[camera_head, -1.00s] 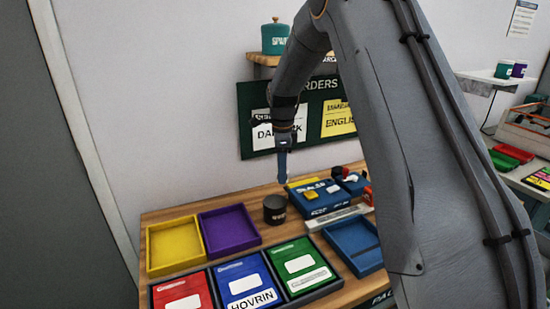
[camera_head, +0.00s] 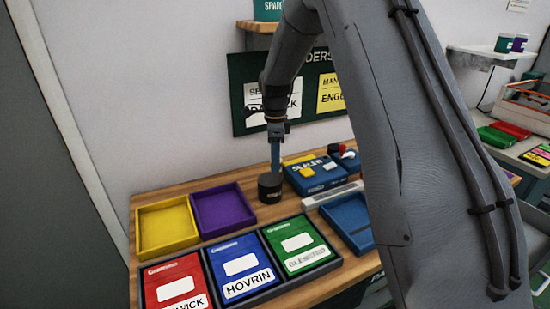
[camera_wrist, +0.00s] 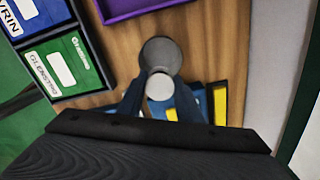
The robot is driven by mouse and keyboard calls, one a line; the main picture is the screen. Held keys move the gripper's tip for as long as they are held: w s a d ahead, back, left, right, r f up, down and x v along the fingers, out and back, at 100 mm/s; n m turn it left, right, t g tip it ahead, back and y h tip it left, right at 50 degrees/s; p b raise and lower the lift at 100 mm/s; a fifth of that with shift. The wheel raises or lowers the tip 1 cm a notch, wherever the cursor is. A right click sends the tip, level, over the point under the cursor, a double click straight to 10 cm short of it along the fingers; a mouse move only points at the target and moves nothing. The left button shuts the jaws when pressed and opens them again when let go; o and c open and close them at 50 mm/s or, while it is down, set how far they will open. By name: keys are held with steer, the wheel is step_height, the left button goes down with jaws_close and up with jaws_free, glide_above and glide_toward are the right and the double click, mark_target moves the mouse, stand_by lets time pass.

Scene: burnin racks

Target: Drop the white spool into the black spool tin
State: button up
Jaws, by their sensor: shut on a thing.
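The black spool tin (camera_head: 270,188) stands upright on the wooden bench, behind the coloured trays. In the wrist view its round grey top (camera_wrist: 160,50) shows just beyond the fingertips. My gripper (camera_head: 275,168) points straight down, with its fingertips at or just above the tin's rim. In the wrist view my gripper (camera_wrist: 160,80) is shut on the white spool (camera_wrist: 160,88), a pale round disc between the blue fingers. The spool overlaps the near edge of the tin's top in that view. I cannot tell whether they touch. The spool is not discernible in the head view.
A yellow tray (camera_head: 167,228) and a purple tray (camera_head: 224,209) lie left of the tin. A blue sealer box (camera_head: 316,175) stands close on its right. Red, blue and green cards sit in a dark holder (camera_head: 262,295) in front. A blue tray (camera_head: 349,222) lies front right.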

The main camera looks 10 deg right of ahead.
steer(key=o, duration=1.1)
steer(key=shift+r+b, duration=1.05)
steer(key=shift+r, duration=2.9)
steer(key=s+f+n, duration=0.2)
steer(key=s+n, duration=0.4)
steer(key=s, duration=0.4)
steer(key=s+f+n, duration=0.3)
steer(key=s+n, duration=0.4)
steer(key=s, duration=0.3)
steer(key=s+f+n+t, duration=0.1)
steer(key=s+f+n, duration=0.2)
steer(key=s+n, duration=0.4)
steer(key=shift+s, duration=2.05)
